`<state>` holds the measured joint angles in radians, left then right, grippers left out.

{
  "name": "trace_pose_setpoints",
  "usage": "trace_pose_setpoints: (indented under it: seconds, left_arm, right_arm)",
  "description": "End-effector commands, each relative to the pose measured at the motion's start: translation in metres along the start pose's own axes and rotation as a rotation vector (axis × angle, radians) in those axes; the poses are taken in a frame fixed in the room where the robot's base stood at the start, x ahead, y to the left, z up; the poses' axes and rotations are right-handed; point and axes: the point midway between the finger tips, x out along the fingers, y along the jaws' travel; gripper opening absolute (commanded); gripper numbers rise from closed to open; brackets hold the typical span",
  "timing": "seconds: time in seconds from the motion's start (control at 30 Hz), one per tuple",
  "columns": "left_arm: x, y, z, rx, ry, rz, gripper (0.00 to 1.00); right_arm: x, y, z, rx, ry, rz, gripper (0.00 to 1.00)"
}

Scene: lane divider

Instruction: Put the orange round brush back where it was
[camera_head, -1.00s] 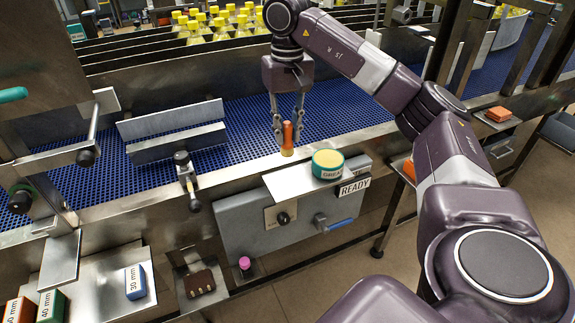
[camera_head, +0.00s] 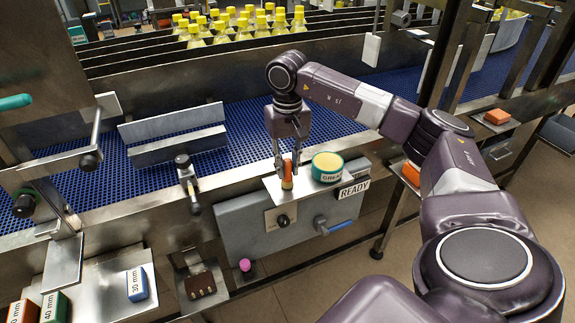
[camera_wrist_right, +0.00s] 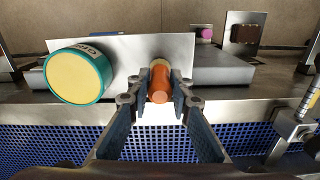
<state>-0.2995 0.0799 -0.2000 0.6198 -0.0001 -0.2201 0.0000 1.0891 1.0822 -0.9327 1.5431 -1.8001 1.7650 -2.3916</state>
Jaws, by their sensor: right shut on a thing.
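The orange round brush (camera_head: 287,176) is upright between the fingers of my right gripper (camera_head: 287,174), which is shut on it. It is at the left part of the metal shelf plate (camera_head: 272,185) above the grey control box; I cannot tell whether its lower end touches the plate. In the right wrist view the brush (camera_wrist_right: 160,82) shows end-on between the fingertips (camera_wrist_right: 160,90), with the plate (camera_wrist_right: 120,50) beyond it. My left gripper is not in view.
A green grease tin (camera_head: 327,167) with a yellow top stands on the plate just right of the brush. The READY sign (camera_head: 354,189) and a blue handle (camera_head: 340,226) are at the box's front. The blue conveyor belt (camera_head: 245,120) lies behind, with a metal lane divider (camera_head: 175,135).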

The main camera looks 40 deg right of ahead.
Motion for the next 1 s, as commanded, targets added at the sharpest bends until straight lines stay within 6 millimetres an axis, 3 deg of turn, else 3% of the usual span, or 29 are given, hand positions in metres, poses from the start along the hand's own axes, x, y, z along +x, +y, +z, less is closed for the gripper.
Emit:
trace_pose_setpoints:
  seconds: [0.1,0.13,0.27,0.67,1.0]
  left_arm:
    - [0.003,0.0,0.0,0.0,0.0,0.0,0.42]
    - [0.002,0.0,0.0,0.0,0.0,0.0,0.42]
    - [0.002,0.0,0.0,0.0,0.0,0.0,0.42]
    - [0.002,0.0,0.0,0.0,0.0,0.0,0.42]
    - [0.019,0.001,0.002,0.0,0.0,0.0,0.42]
  right_arm:
    - [0.004,0.0,0.0,0.0,0.0,0.0,0.0]
    - [0.003,0.0,0.0,0.0,0.0,0.0,0.23]
    - [0.003,0.0,0.0,0.0,0.0,0.0,0.37]
    - [-0.005,0.0,-0.001,0.001,0.003,-0.001,0.37]
    - [-0.073,-0.001,-0.002,0.0,0.006,-0.004,0.37]
